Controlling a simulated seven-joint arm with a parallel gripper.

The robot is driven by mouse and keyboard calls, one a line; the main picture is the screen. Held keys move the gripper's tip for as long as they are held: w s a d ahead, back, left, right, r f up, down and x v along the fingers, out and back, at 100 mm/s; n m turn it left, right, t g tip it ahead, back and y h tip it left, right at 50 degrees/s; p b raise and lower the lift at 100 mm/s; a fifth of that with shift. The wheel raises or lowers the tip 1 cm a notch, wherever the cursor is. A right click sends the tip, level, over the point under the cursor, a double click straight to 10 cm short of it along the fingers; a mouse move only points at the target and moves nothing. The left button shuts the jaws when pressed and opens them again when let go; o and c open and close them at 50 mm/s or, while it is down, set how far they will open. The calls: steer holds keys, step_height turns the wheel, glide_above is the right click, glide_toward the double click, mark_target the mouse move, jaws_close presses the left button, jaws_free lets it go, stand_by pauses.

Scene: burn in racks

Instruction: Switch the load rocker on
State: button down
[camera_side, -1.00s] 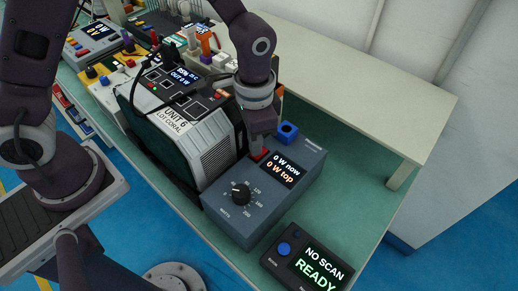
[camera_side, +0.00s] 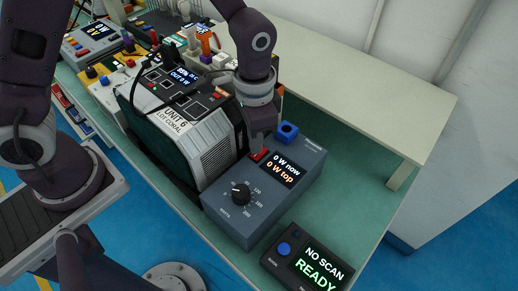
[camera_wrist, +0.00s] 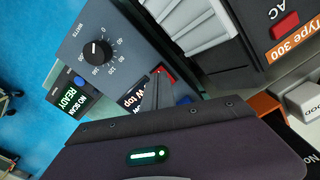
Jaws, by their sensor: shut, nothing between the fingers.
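The load box (camera_side: 225,222) is a blue-grey unit on the green bench top, with a black watt dial (camera_side: 241,194) and a display (camera_side: 279,168) reading "0 W now, 0 W top". The red load rocker (camera_side: 259,155) sits beside the display, partly hidden by my fingers. My gripper (camera_side: 256,148) is shut and empty, its tips pointing down at the rocker. In the wrist view the shut fingers (camera_wrist: 157,92) lie over the red rocker (camera_wrist: 166,72). I cannot tell whether they touch it.
The "UNIT 6" power unit (camera_side: 180,125) stands close at the left of the load box. A blue socket block (camera_side: 287,132) is at its back end. A scanner box (camera_side: 307,262) reading "NO SCAN READY" lies in front. Bare bench lies to the right.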

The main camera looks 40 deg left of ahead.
steer(key=shift+r, duration=2.6)
